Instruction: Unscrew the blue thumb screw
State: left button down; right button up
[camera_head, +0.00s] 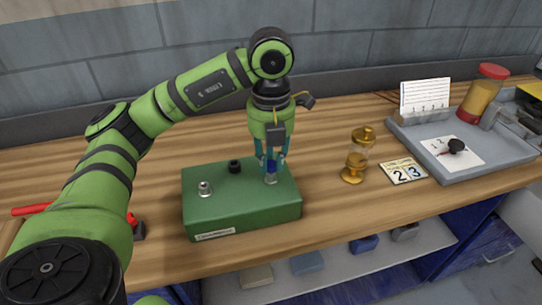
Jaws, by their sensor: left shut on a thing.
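A green block (240,212) sits on the wooden table. A silver knob (205,188) and a black knob (234,166) stand on its top, apart from my gripper. My left gripper (271,177) points straight down at the right part of the block's top. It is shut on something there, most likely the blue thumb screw. Its fingers hide most of what they hold, and only bits of blue show between them. I cannot tell whether the screw is still seated in the block. My right gripper is not in view.
A brass hourglass-like object (356,160) and a number card (403,171) stand to the right. A grey tray (470,172) holds papers and a red-lidded jar (483,92). A red-handled tool (38,210) lies at the left, partly behind my arm. The table behind the block is clear.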

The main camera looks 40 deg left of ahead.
pick_arm(q)
jog(key=n, duration=0.3)
jog(key=shift+n, duration=0.3)
jog(key=shift+n+p, duration=0.55)
jog(key=shift+n, duration=1.65)
jog(key=shift+n+p, duration=0.35)
jog(key=shift+n, duration=0.75)
jog(key=c, duration=1.2)
grip_release()
jog(key=shift+o, duration=0.2)
